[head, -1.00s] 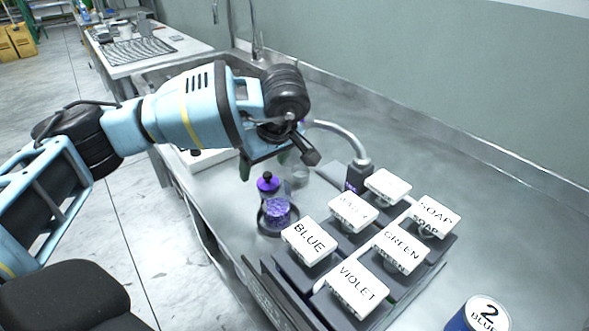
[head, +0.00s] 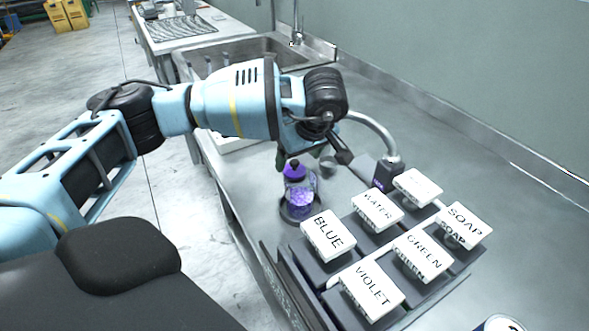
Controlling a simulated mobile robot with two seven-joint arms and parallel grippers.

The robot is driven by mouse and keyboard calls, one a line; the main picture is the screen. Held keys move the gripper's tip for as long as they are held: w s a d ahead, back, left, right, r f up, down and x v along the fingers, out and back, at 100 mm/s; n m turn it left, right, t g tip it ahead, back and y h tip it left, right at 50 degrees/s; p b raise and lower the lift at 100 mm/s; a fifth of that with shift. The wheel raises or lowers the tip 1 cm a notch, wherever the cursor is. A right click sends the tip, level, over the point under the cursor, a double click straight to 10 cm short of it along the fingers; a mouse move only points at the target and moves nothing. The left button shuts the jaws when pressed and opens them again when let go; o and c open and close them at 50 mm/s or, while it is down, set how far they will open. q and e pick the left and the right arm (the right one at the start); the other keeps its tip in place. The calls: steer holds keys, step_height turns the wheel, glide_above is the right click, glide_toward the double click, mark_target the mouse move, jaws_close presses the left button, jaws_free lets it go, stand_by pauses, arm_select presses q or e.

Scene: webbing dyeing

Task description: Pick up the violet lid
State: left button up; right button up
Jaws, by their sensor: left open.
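The violet lid (head: 294,171) is a small purple cap with a black knob on top. It sits on a glass jar (head: 300,196) with violet contents, which stands upright in a dark round base on the metal counter. My left gripper (head: 311,157) is above and just beside the lid, with its fingers pointing down. It is open and holds nothing; part of it is hidden behind my wrist. Whether a finger touches the knob is too small to tell. My right gripper is out of view.
A dark rack of labelled white blocks, such as VIOLET (head: 371,289) and BLUE (head: 328,235), stands right of the jar. A curved metal spout (head: 375,128) rises behind it. A can (head: 500,323) is at the bottom edge. A sink (head: 250,55) lies at the back. The counter at right is clear.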

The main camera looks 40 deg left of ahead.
mark_target(297, 164)
arm_select(q)
steer(key=shift+x, duration=2)
steer(key=shift+c, duration=0.3)
steer(key=c, duration=1)
steer(key=shift+r, duration=0.15)
step_height(297, 164, up, 18)
steer(key=shift+f+p, duration=0.1)
steer(key=shift+p, duration=0.2)
steer(key=shift+d, duration=0.1)
